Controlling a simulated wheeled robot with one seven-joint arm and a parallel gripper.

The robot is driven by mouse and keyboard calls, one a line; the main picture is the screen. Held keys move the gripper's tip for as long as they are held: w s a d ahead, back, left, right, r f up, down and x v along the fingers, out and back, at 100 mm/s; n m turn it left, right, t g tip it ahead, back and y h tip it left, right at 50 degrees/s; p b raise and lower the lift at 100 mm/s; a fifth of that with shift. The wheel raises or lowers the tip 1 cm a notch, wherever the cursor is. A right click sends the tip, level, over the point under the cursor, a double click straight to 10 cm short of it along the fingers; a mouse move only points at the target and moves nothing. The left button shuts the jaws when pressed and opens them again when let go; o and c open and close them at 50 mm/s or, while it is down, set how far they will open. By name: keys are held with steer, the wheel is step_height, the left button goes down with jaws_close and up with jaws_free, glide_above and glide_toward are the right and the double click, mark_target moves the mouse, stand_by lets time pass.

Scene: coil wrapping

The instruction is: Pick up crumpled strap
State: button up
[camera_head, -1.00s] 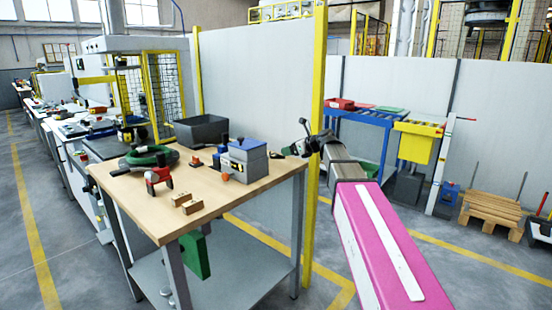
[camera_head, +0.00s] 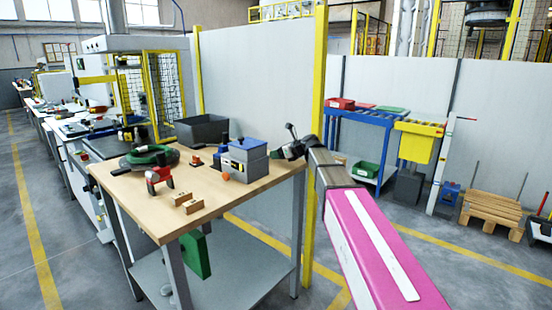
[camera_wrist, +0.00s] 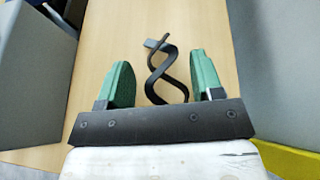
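The crumpled strap (camera_wrist: 165,72) is a black, twisted band on the wooden table top in the wrist view. It lies between the two green-padded fingers of my gripper (camera_wrist: 160,85), with visible gaps on both sides. The fingers are spread open and not closed on it. In the head view my gripper (camera_head: 288,150) is low over the right end of the workbench (camera_head: 140,205), beside the blue-and-grey box. The strap cannot be made out there, behind or under my gripper.
The blue-and-grey box (camera_head: 245,162) stands just left of my gripper. A dark open bin (camera_head: 202,130), a green coil (camera_head: 148,157), a red tool (camera_head: 158,176) and wooden blocks (camera_head: 188,203) are on the bench. A yellow post (camera_head: 313,220) rises behind its right edge.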

steer(key=c, duration=0.6)
steer(key=shift+c, duration=0.2)
